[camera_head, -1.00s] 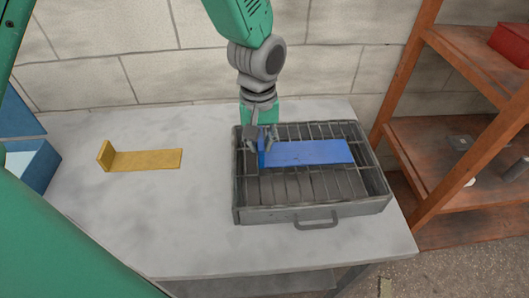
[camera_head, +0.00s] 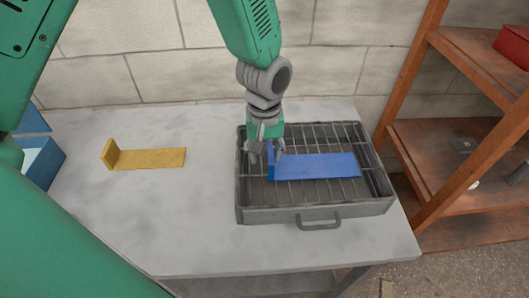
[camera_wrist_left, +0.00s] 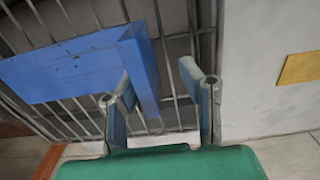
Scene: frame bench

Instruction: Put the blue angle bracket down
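The blue angle bracket (camera_head: 318,167) lies flat on the wire grid of the grey tray (camera_head: 318,212), its short upright flange at the left end. My left gripper (camera_head: 266,153) is over that flange end, coming from above. In the left wrist view, its two fingers (camera_wrist_left: 156,85) stand apart, with the blue bracket (camera_wrist_left: 75,68) flange between them, closer to the left finger. A gap shows on the right finger's side. My right gripper is not in view.
A yellow angle bracket (camera_head: 147,158) lies on the grey table (camera_head: 190,235), left of the tray. A blue bin (camera_head: 42,160) is at the far left. A brown shelf (camera_head: 440,140) with a red box (camera_head: 514,42) stands at right. The table's front left is clear.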

